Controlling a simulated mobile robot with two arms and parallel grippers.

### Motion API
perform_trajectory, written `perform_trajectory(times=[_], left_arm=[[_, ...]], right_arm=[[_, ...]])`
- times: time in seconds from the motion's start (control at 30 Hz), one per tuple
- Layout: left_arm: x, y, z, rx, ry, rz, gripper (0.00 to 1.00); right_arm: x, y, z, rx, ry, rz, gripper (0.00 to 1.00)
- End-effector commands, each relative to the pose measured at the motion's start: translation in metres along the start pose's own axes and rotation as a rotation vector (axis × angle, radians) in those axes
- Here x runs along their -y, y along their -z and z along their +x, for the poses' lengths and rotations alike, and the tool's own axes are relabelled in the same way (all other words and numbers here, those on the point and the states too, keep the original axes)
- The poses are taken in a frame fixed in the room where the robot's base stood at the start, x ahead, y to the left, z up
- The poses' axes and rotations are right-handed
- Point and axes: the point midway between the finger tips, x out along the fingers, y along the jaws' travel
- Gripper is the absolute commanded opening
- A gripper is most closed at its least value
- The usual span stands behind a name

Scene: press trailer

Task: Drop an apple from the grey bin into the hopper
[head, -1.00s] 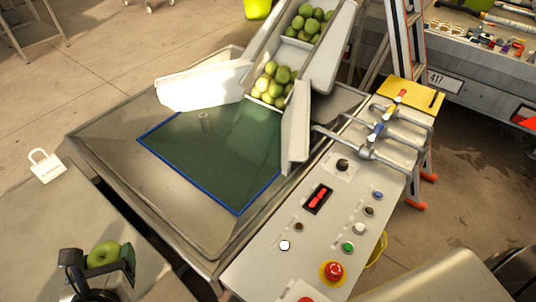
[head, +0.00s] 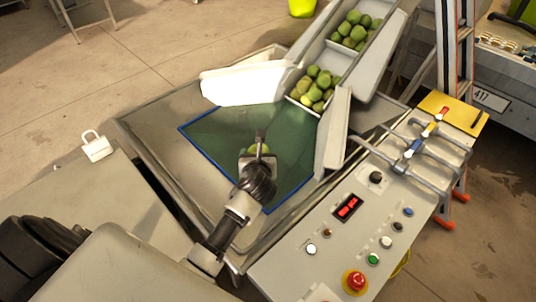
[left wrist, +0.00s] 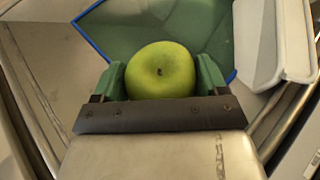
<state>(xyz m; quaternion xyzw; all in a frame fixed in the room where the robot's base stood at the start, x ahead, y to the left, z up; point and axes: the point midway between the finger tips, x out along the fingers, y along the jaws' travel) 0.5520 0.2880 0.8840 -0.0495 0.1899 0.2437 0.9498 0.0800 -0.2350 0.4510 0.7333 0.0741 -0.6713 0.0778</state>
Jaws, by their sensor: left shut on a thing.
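My left gripper (head: 259,156) is shut on a green apple (head: 263,148). In the left wrist view the apple (left wrist: 160,68) sits between the two green fingers of the gripper (left wrist: 161,80). Gripper and apple are over the blue-edged dark green opening of the metal hopper (head: 225,128); the blue edge also shows beyond the apple in the left wrist view. How high the apple is above the opening I cannot tell. I see no grey bin that I can make out for sure. My right gripper is not in view.
A white chute (head: 386,60) with several green apples slopes down to the hopper's far side, between white flaps (head: 334,130). A control panel (head: 330,270) with buttons, a red display and pipe handles lies to the right. A white padlock-shaped thing (head: 96,149) is at the left.

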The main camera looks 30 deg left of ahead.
Motion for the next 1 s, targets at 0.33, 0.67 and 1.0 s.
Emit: perform_trajectory(times=[0.33,0.67,1.0], left_arm=[[0.021,0.027,0.03,0.001,-0.042,-0.016,0.46],[0.021,0.059,0.043,0.002,-0.042,-0.018,0.46],[0.021,0.08,0.052,0.002,-0.041,-0.016,0.46]], right_arm=[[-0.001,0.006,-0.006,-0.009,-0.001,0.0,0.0],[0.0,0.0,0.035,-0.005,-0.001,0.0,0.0],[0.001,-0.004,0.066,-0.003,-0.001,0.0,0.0]])
